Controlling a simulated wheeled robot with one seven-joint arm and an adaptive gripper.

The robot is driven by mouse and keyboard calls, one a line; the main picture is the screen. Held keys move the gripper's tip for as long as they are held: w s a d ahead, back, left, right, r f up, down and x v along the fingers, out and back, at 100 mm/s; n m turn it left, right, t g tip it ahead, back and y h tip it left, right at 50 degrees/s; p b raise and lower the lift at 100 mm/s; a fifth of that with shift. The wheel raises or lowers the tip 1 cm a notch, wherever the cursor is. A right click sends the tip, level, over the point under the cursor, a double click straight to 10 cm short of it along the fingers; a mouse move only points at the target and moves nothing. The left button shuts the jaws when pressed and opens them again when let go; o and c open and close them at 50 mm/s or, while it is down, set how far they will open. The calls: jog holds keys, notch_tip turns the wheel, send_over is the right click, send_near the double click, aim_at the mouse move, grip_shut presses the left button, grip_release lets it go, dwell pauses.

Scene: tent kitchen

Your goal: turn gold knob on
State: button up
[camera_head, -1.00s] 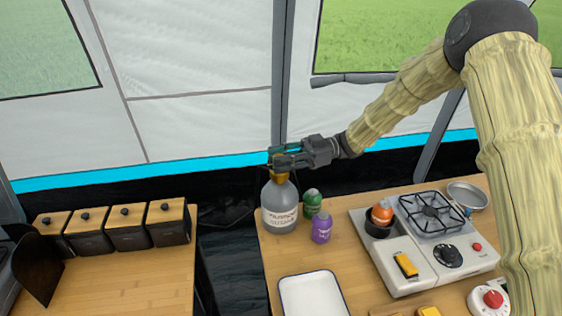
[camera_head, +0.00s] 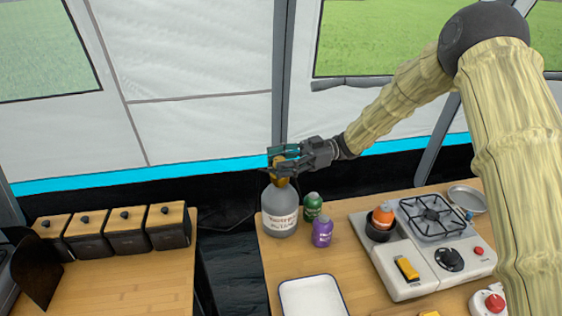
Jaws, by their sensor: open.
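A grey gas bottle (camera_head: 280,208) with a white label stands upright at the back left corner of the right table. The gold knob (camera_head: 283,168) is on top of the bottle and is partly hidden by my fingers. My gripper (camera_head: 279,160) comes in from the right, at the height of the knob. Its jaws are open, with the fingers around or just beside the knob. I cannot tell whether they touch it.
A green bottle (camera_head: 312,207) and a purple bottle (camera_head: 322,232) stand close to the right of the grey bottle. A stove (camera_head: 408,268) is farther right, and a white tray (camera_head: 281,296) lies in front. Black wooden-lidded boxes (camera_head: 127,230) stand on the left table.

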jog(key=v, duration=1.2)
jog(key=shift+f, duration=0.1)
